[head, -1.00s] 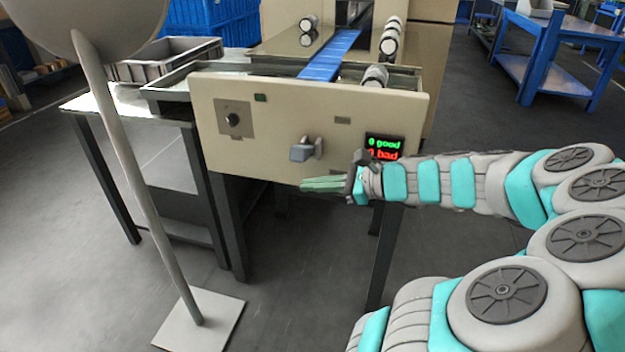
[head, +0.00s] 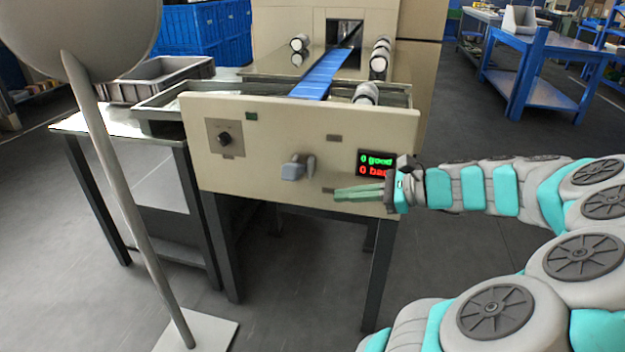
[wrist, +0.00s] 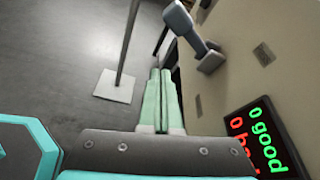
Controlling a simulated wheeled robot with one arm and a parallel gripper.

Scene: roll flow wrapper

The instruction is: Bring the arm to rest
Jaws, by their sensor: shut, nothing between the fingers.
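My gripper (head: 338,194) is in front of the lower right part of the beige machine panel (head: 265,168), its green fingers pointing left in the head view. The fingers are shut and empty, and in the wrist view the fingertips (wrist: 160,72) lie together. A grey lever handle (head: 293,170) on the panel is to the left of the fingertips, with a gap between. It also shows at the top of the wrist view (wrist: 192,35). The display (head: 374,165) reads "0 good" in green and "0 bad" in red, partly covered by my gripper in the head view.
A pole on a white base plate (head: 205,338) stands at the front left. A blue belt (head: 325,72) runs into the machine between small rollers (head: 366,93). A grey crate (head: 160,78) sits on the left table. The floor ahead of the panel is open.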

